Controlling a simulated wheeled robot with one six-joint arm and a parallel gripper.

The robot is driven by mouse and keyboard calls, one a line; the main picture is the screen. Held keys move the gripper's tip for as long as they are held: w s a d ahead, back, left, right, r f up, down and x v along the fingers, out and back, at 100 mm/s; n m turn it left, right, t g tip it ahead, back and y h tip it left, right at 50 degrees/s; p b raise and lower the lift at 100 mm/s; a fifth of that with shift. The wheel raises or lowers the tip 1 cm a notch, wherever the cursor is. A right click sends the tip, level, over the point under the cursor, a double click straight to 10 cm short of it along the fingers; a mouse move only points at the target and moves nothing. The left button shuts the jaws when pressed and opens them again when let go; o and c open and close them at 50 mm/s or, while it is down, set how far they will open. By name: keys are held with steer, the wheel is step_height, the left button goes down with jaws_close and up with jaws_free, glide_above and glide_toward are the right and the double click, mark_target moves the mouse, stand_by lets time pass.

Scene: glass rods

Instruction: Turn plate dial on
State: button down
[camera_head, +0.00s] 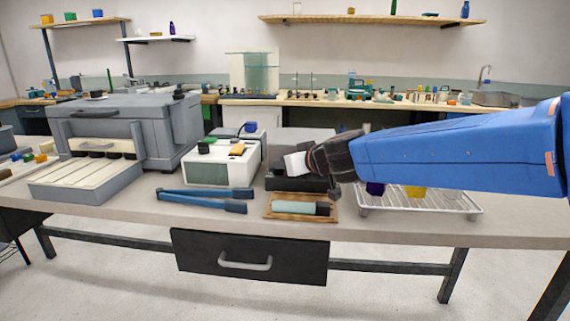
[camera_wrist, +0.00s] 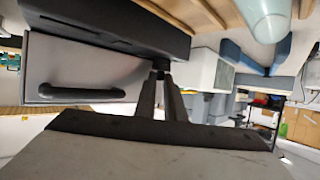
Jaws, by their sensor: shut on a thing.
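The plate is a low black unit (camera_head: 284,183) in the middle of the table, and its dark side shows at the top left of the wrist view (camera_wrist: 110,30). My gripper (camera_head: 333,188) is at the plate's right end, below my blue arm. In the wrist view the two dark fingers (camera_wrist: 162,74) come together at the plate's edge, closed on a small dark part there. I take this part to be the dial; it is mostly hidden between the fingertips, and its setting cannot be read.
A wooden tray (camera_head: 270,216) with a pale green cylinder (camera_head: 295,207) lies in front of the plate. Blue tongs (camera_head: 205,199) and a white device (camera_head: 208,173) are to the left. A wire rack (camera_head: 455,203) with coloured vessels stands to the right, under my arm.

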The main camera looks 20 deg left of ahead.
steer(key=shift+s+a+r+m+t+h, duration=0.1)
steer(key=shift+a+r+m+t+h, duration=0.1)
steer(key=shift+m+t, duration=0.2)
steer(key=shift+a+r+m+t+h, duration=0.1)
steer(key=shift+m+t+h, duration=0.1)
steer(key=shift+m+t, duration=0.15)
steer(key=shift+s+a+f+m+t+h, duration=0.1)
steer(key=shift+s+f+m+t+h, duration=0.1)
steer(key=shift+m+t+h, duration=0.25)
steer(key=shift+s+a+f+m+t+h, duration=0.1)
steer(key=shift+f+m+t+h, duration=0.1)
steer(key=shift+m+h, duration=0.4)
steer(key=m+t+h, duration=0.1)
steer(key=h, duration=0.1)
steer(key=a+m+t+h, duration=0.1)
steer(key=m, duration=0.1)
steer(key=shift+s+h, duration=0.2)
steer(key=shift+h, duration=0.15)
steer(key=m+h, duration=0.2)
steer(key=a+m+h, duration=0.1)
steer(key=m+h, duration=0.1)
steer(key=shift+t, duration=0.3)
steer(key=shift+a+m+h, duration=0.15)
steer(key=shift+m+h, duration=0.65)
steer(key=shift+h, duration=0.15)
steer(key=shift+a+m+h, duration=0.15)
steer(key=shift+m+h, duration=0.65)
steer(key=shift+h, duration=0.45)
